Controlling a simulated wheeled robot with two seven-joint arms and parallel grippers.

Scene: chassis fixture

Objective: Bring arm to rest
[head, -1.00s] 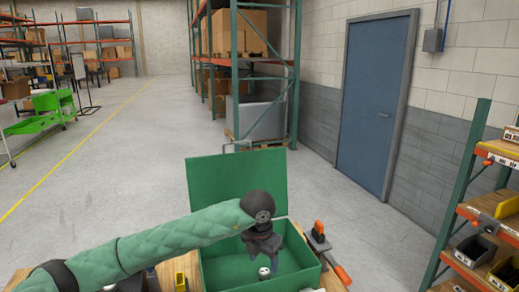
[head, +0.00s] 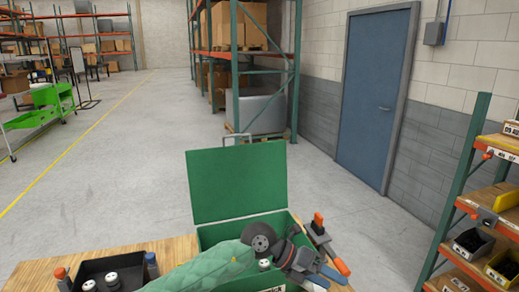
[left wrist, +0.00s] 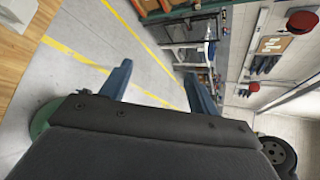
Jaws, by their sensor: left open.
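My left arm comes in low from the bottom of the head view, in a green quilted sleeve. My left gripper (head: 327,277) is open and empty, at the right side of the green toolbox (head: 238,183), over or beside its right rim. In the left wrist view its two blue-grey fingers (left wrist: 160,88) stand apart with only floor and distant shelving between them. The toolbox is open, with its lid upright at the back. A small metal part (head: 264,265) shows inside it, partly hidden by my arm. My right gripper is not in view.
A wooden table (head: 150,255) carries the toolbox. A black tray (head: 112,272) with silver parts is at the left. An orange-handled tool (head: 318,225) lies by the toolbox's right side. A shelf rack with bins (head: 490,230) stands at the right. Open floor lies beyond.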

